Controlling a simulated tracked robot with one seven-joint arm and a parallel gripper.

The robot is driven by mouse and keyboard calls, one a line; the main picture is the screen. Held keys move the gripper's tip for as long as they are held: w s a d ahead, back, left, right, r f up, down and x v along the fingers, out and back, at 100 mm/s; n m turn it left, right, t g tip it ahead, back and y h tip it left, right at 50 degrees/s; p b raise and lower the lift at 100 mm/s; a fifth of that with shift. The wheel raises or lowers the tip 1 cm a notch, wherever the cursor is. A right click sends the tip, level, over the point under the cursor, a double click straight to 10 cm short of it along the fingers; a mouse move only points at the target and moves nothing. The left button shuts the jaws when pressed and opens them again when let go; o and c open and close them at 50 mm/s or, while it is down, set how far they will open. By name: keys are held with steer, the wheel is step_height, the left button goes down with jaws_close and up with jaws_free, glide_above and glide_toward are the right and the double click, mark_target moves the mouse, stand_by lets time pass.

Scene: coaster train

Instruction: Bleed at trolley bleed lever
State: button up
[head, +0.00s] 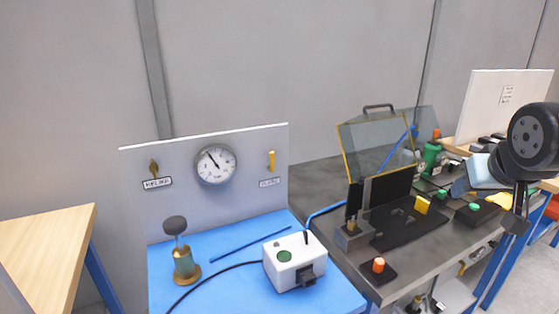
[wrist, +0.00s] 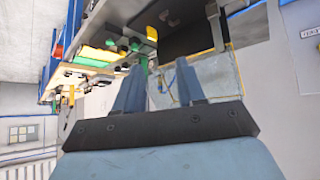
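The blue-topped trolley (head: 225,262) stands at centre left, with a grey upright panel (head: 232,200) at its back. A small yellow lever (head: 271,160) hangs upright at the panel's right side, and a brass lever (head: 154,168) is at its left. Both have labels too small to read surely, so I cannot tell which is the bleed lever. A round gauge (head: 216,164) sits between them. My gripper (head: 458,188) is at the far right, over the dark bench and well away from the panel. In the wrist view its two fingers (wrist: 160,70) are apart with nothing between them.
A white box (head: 295,262) with a green button, a blue rod and a brass, black-topped device (head: 184,255) are on the trolley. A clear yellow-edged guard (head: 375,145) stands up from the dark bench (head: 405,262) between my gripper and the panel. A wooden table (head: 45,250) is at left.

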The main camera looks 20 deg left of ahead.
steer(key=w+a+f+n+t+y, duration=0.2)
steer(key=w+a, duration=0.5)
steer(key=n+y, duration=0.7)
steer(key=y, duration=0.5)
glide_toward(271, 160)
steer(key=x, duration=0.8)
steer(key=shift+w+r, duration=0.3)
steer(key=shift+w, duration=0.2)
steer(key=shift+a, duration=0.1)
jaws_close()
